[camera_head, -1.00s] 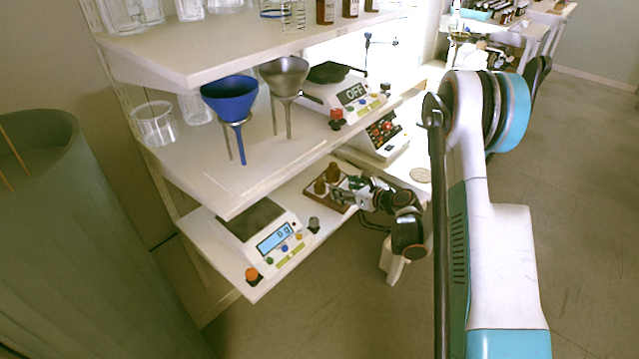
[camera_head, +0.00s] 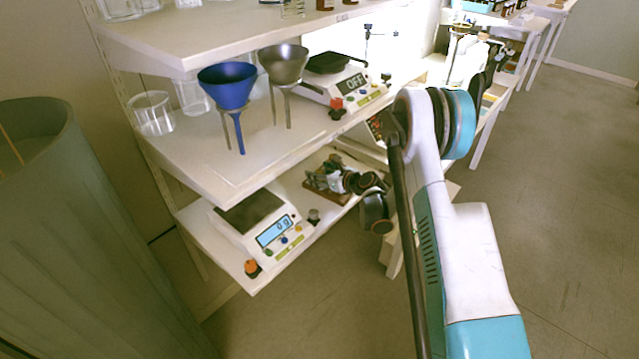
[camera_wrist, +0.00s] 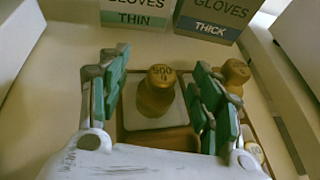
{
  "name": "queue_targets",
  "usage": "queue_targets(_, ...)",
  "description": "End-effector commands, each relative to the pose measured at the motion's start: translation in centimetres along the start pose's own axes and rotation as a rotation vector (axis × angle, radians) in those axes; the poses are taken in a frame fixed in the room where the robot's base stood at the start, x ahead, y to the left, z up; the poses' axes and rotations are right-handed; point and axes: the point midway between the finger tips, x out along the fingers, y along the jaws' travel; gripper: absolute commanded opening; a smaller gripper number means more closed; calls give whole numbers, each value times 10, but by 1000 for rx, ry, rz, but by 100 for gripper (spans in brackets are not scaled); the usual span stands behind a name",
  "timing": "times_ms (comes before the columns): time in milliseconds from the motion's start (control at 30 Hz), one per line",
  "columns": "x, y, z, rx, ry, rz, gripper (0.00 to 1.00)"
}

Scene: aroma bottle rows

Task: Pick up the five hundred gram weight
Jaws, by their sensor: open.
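The five hundred gram weight (camera_wrist: 157,92) is a brass knobbed weight marked 500. It stands upright on a pale square in a brown tray (camera_wrist: 168,141) in the wrist view. My gripper (camera_wrist: 158,95) is open, with one green-padded finger on each side of the weight and gaps between. In the head view my gripper (camera_head: 335,178) is over the tray on the lower shelf, and it hides most of the weights there. Another brass weight (camera_wrist: 236,73) stands to the right, partly behind the right finger.
Two glove boxes, thin (camera_wrist: 138,12) and thick (camera_wrist: 209,18), stand just behind the tray. The upper shelf (camera_head: 230,165) overhangs with funnels.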

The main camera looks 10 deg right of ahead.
Motion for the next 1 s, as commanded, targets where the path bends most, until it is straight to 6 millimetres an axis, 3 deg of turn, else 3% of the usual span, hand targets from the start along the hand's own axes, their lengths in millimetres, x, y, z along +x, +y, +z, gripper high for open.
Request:
queue_targets(267, 8, -1, 1, 0, 0, -1, 59)
queue_targets(367, 8, -1, 1, 0, 0, -1, 41)
queue_targets(533, 8, -1, 1, 0, 0, -1, 2)
queue_targets(567, 8, 0, 1, 0, 0, -1, 0)
queue_targets(1000, 5, -2, 10, 0, -1, 0, 0)
